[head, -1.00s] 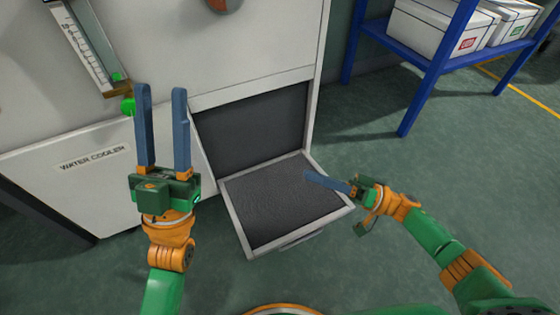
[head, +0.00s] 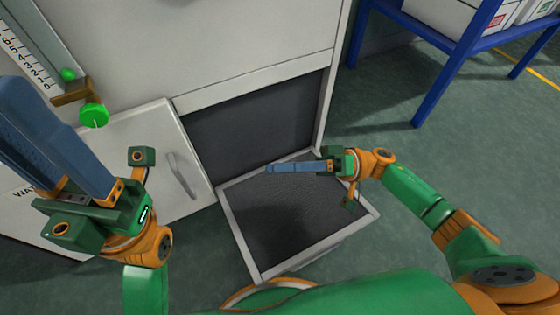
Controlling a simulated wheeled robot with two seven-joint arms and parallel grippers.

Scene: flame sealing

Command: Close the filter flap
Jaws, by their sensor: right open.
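The filter flap (head: 280,218) is a pale frame with dark mesh, folded down open from the lower front of the white cabinet (head: 255,45). Its inner edge meets the dark filter opening (head: 250,128); its outer edge points toward me. My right gripper (head: 270,168) is open and empty, its blue fingers pointing left above the flap's inner right part. They overlap nearly side-on, and I cannot tell whether they touch the flap. My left gripper (head: 35,130) is in front of the cabinet at the left, pointing up-left, apart from the flap.
A white door (head: 140,150) with a handle is left of the opening, partly behind my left gripper. A gauge (head: 30,50) and a green knob (head: 94,115) are above it. A blue shelf (head: 440,90) with boxes stands at the upper right.

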